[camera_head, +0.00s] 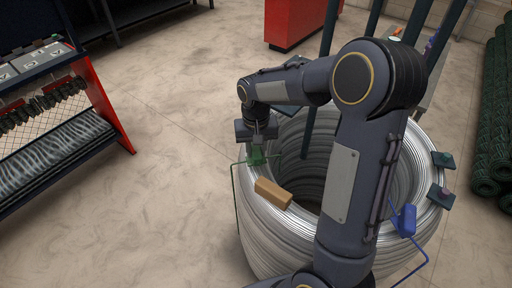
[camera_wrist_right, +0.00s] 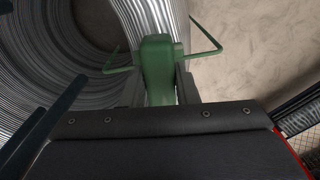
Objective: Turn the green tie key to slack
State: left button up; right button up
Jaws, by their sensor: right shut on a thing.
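The green tie key (camera_head: 256,157) sits at the left rim of a large coil of silver wire (camera_head: 262,238). Thin green wire comes out from both sides of it, and one length hangs down the outside of the coil. My right gripper (camera_head: 259,142) reaches down over the rim from above and is shut on the key. In the right wrist view the key (camera_wrist_right: 157,62) stands between the two fingers, with green wire bent out to each side. The fingers hide the sides of the key's lower part. My left gripper is not in view.
A tan block (camera_head: 273,193) lies on the rim close to the key. A blue tie key (camera_head: 404,220) is at the coil's right side, and two dark plates (camera_head: 441,198) sit on the right rim. A red-ended rack (camera_head: 107,105) stands left; floor between is clear.

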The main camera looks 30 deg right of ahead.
aim_at(256, 148)
jog(key=shift+o, duration=0.2)
jog(key=n, duration=0.5)
jog(key=shift+r+n+p, duration=0.1)
jog(key=shift+n+p, duration=0.2)
jog(key=shift+p, duration=0.05)
jog(key=n, duration=0.5)
jog(key=shift+n+p, duration=0.35)
jog(key=shift+n, duration=0.05)
jog(key=shift+c, duration=0.2)
jog(key=o, duration=1)
notch_tip(256, 148, up, 8)
jog(key=shift+f, duration=0.15)
